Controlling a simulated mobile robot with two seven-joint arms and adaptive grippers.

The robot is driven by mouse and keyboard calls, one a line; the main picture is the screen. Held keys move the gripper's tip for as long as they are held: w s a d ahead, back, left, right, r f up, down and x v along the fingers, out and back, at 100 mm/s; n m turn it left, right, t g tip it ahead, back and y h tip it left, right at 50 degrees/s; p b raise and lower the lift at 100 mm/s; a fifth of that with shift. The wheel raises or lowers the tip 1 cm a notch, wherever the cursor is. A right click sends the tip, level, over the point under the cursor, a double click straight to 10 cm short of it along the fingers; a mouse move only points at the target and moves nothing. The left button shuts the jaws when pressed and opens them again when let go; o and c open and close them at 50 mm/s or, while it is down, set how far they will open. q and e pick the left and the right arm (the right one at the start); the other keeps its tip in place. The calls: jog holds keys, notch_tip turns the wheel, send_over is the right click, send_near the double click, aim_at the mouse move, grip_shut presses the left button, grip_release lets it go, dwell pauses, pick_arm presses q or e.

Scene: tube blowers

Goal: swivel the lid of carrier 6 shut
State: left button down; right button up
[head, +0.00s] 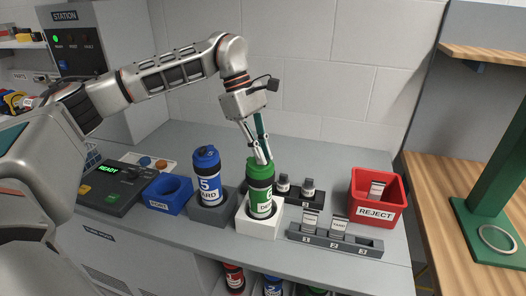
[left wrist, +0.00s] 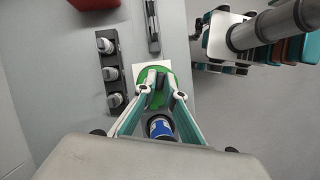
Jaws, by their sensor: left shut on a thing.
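Carrier 6 (head: 261,200), a dark tube with a green band and label, stands upright in a white holder (head: 245,226). Its green lid (head: 259,168) is at the top, and the lid also shows as a green disc in the left wrist view (left wrist: 154,73). My left gripper (head: 263,159) reaches down from above and is shut on the lid; its fingers also show in the left wrist view (left wrist: 157,95). The fingers hide part of the lid, so I cannot tell how exactly it lines up with the tube. A grey arm at the upper right of the left wrist view is probably my right one; its jaws are unclear.
Blue carrier 5 (head: 208,180) stands in a grey holder close on the left.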

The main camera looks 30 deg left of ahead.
dwell(0.3)
pick_arm(q)
jog(key=c, duration=2.1)
grip_release()
jog(key=shift+r, duration=0.1)
jog(key=v, duration=1.1)
jog(key=shift+a+r, duration=0.15)
jog(key=shift+r, duration=0.25)
